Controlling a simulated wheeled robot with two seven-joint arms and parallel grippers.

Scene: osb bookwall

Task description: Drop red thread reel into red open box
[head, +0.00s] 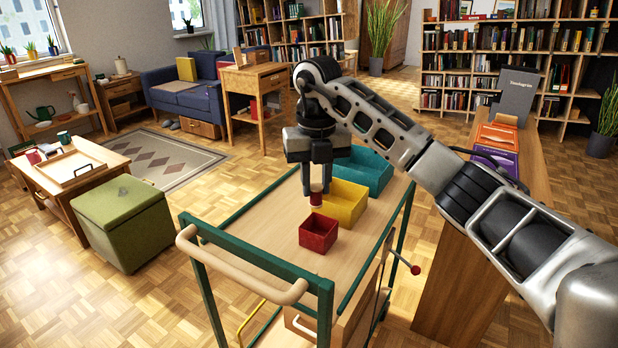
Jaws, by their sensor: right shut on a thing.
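The red open box (318,236) stands on the wooden top of a green-framed trolley (275,236), in the middle of the head view. My right gripper (316,192) points down just above and behind the box. It is shut on the small red thread reel (316,200), which has a pale end. The reel looks close to the box's back rim; I cannot tell whether it is over the opening. My left gripper does not show.
A yellow open box (347,203) and a teal open box (368,172) stand behind the red one. The trolley has a wooden handle (240,272) at the front. A wooden counter (470,262) with books stands to the right.

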